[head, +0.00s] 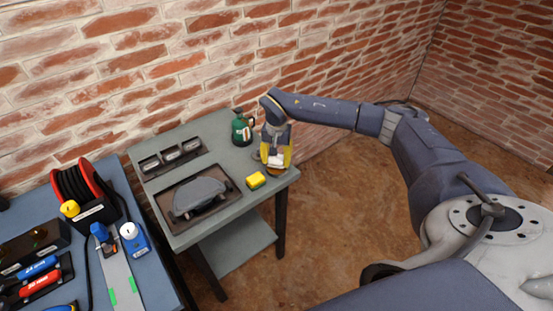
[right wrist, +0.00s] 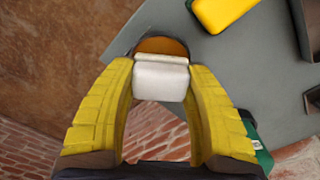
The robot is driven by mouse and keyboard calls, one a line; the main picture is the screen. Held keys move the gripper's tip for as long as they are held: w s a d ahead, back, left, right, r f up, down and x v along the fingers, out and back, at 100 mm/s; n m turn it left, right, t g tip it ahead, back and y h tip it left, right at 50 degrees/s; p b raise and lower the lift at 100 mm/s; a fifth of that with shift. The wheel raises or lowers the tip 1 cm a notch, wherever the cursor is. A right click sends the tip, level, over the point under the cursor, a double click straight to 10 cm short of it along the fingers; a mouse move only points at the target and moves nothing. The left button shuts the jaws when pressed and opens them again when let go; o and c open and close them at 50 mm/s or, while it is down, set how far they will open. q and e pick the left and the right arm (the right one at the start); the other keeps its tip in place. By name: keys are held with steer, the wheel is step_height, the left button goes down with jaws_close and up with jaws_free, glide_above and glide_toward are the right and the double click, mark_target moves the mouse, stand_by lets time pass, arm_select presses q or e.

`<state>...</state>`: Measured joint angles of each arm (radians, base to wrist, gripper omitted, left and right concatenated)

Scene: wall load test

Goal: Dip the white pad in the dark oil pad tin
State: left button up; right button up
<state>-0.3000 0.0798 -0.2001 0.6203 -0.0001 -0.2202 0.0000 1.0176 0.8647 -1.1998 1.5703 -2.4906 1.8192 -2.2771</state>
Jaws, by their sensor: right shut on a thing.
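The white pad (right wrist: 160,82) is held between the yellow fingers of my right gripper (right wrist: 165,88). In the head view my right gripper (head: 275,152) points down over the right corner of the grey table, with the white pad (head: 275,160) low between its fingers. A round tin (right wrist: 162,46) with an amber-brown inside and a dark rim lies beyond the pad in the right wrist view. The pad and its pale upper edge hide part of the tin. I cannot tell whether the pad touches it. My left gripper is not in view.
A yellow block (head: 256,180) sits left of the gripper on the table (head: 228,160). A green can (head: 242,128) stands behind. A dark tray (head: 166,207) holds a grey part, with a small rack (head: 170,158) behind it. A brick wall closes the back. A blue bench is at left.

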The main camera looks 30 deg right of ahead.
steer(key=shift+f, duration=0.65)
stand_by(1.4)
steer(key=shift+r, duration=0.1)
steer(key=shift+r, duration=3.45)
